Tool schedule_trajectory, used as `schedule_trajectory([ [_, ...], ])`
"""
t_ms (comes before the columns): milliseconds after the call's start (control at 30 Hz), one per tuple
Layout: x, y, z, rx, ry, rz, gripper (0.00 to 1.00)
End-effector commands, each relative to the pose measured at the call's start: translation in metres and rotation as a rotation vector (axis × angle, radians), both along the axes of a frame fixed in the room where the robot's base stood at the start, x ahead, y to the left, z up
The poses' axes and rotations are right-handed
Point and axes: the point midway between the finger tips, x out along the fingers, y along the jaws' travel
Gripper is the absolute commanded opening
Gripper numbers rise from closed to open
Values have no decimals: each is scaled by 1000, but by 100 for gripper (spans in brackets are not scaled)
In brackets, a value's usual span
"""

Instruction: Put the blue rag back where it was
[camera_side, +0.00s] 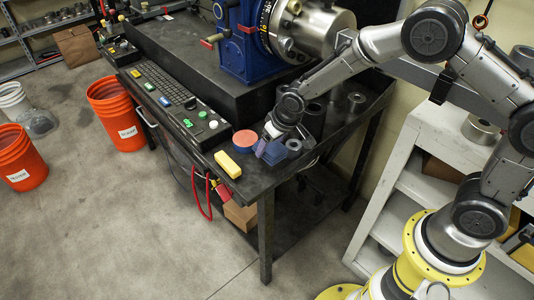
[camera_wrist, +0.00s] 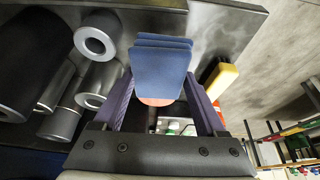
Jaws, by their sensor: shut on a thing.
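The blue rag (camera_wrist: 160,68) looks like a folded stack of flat layers and sits between my gripper's purple fingers (camera_wrist: 160,88) in the wrist view. The fingers are shut on its two sides. In the side view my gripper (camera_side: 266,146) is low over the near end of the dark bench, with the blue rag (camera_side: 275,154) at the fingertips. I cannot tell whether the rag touches the bench top.
A round red thing (camera_side: 245,138) lies just left of my gripper, and a yellow block (camera_side: 228,164) lies by the bench edge. Metal cylinders and rings (camera_wrist: 97,35) stand close on the other side. A button panel (camera_side: 180,105) runs along the bench's left edge.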

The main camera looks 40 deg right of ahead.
Motion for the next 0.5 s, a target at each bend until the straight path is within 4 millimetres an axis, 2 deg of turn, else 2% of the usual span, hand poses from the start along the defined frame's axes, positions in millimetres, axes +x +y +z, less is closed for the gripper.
schedule_trajectory([
  [267, 12, 1, -14, 0, -1, 1, 22],
  [500, 12, 1, -43, -1, -1, 2, 22],
])
